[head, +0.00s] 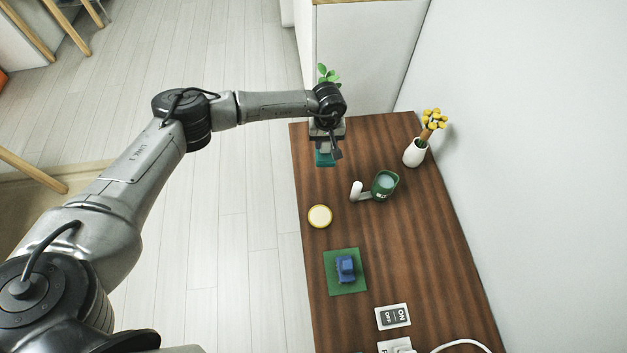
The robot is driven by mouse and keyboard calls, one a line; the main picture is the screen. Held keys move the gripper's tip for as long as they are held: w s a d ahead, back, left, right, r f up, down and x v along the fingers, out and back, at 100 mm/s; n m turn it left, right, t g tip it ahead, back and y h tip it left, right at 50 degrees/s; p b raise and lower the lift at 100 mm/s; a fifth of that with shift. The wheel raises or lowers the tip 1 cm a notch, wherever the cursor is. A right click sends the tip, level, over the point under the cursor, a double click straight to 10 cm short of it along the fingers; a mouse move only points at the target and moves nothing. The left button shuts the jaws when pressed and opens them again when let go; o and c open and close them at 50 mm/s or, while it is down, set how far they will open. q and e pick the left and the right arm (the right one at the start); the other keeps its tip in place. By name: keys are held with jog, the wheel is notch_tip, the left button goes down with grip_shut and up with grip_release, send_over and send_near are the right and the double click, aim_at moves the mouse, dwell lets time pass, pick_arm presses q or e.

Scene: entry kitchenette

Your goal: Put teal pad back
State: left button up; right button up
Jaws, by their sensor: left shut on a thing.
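The teal pad (325,160) shows at the far left end of the wooden counter, just under my left gripper (325,150). My left gripper points down and is shut on the pad; the fingers and wrist hide part of it. I cannot tell whether the pad touches the counter. My right gripper is not in view.
On the wooden counter (400,240) stand a green mug (385,184) beside a white piece (357,191), a round yellow-rimmed disc (320,216), a blue object (345,268) on a green mat (358,285), an ON/OFF card (392,316) and a white vase (415,153) with yellow flowers. A plant (327,74) is behind my wrist.

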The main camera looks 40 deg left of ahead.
pick_arm(q)
jog(key=a+f+n+b, duration=0.1)
jog(key=a+f, duration=0.3)
jog(key=f, duration=0.4)
jog(key=shift+a+n+b, duration=0.25)
jog(key=shift+n+b, duration=0.05)
jog(key=shift+b, duration=0.2)
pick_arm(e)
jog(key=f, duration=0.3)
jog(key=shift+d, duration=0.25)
pick_arm(q)
notch_tip(320, 180, down, 9)
jog(key=b, duration=0.2)
jog(key=shift+r+b, duration=0.2)
jog(key=shift+b, duration=0.1)
jog(key=shift+f, duration=0.45)
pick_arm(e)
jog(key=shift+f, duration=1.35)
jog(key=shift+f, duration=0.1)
pick_arm(q)
jog(key=shift+f+b, duration=0.3)
jog(key=shift+b, duration=0.15)
jog(key=o, duration=1.1)
jog(key=shift+r, duration=0.1)
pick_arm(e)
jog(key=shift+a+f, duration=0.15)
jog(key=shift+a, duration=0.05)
